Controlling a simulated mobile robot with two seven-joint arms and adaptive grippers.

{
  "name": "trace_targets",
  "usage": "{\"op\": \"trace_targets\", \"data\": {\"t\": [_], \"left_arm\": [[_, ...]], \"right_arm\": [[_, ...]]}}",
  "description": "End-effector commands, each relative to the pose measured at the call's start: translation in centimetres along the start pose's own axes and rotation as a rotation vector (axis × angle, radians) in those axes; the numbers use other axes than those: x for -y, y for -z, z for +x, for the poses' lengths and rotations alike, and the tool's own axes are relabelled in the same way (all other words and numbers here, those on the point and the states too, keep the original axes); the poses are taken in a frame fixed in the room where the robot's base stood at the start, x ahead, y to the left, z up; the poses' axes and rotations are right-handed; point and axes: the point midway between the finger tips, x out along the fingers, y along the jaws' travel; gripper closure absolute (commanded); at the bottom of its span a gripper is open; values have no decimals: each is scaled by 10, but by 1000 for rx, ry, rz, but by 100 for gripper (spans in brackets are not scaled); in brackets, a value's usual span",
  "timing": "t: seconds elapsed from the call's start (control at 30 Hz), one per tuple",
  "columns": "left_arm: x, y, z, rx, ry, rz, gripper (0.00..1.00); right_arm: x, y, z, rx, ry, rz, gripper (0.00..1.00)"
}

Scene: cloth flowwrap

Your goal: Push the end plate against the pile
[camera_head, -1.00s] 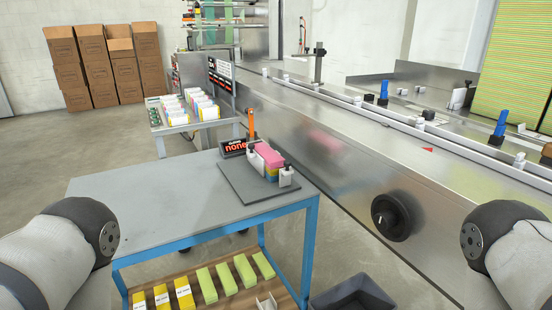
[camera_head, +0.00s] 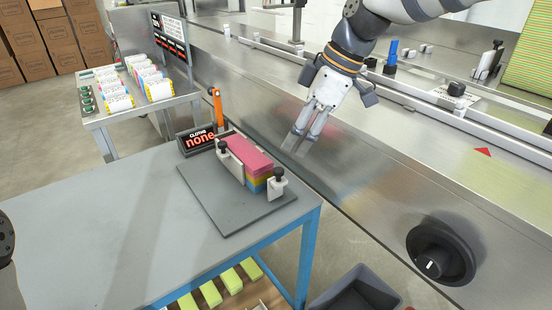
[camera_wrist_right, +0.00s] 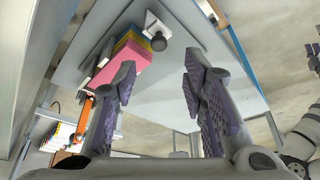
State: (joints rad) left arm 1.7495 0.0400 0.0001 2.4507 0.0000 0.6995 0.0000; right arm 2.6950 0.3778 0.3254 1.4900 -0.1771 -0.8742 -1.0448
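The pile (camera_head: 248,158) of folded cloths, pink on top with yellow and blue below, lies on a dark grey board on the table. The end plate (camera_head: 277,187), a small white block with a black knob, stands at the pile's near right end; whether it touches the pile is unclear. A longer white plate (camera_head: 230,161) with a knob stands along the pile's left side. My right gripper (camera_head: 295,144) is open and empty, above and right of the pile. The right wrist view shows its spread fingers (camera_wrist_right: 158,85) with the pile (camera_wrist_right: 122,60) beyond. My left gripper is out of view.
The steel machine (camera_head: 330,170) runs along the right. The table's left part (camera_head: 110,220) is clear. A grey bin (camera_head: 355,295) is below.

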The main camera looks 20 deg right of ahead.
Motion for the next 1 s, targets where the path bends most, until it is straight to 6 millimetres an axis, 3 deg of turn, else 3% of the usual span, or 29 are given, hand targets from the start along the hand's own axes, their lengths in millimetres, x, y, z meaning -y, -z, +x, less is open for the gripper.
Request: {"op": "trace_targets", "data": {"t": [0.03,0.1,0.3,0.67,0.83,1.0], "left_arm": [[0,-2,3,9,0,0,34],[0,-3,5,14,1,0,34],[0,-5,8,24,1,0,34],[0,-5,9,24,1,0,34],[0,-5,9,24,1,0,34],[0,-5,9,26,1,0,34]], "right_arm": [[1,-2,19,6,10,2,61],[1,-2,37,5,9,2,61],[1,-1,73,3,6,2,61],[1,0,81,1,2,3,61],[1,-1,81,1,2,3,97],[0,0,82,1,3,3,100]]}}
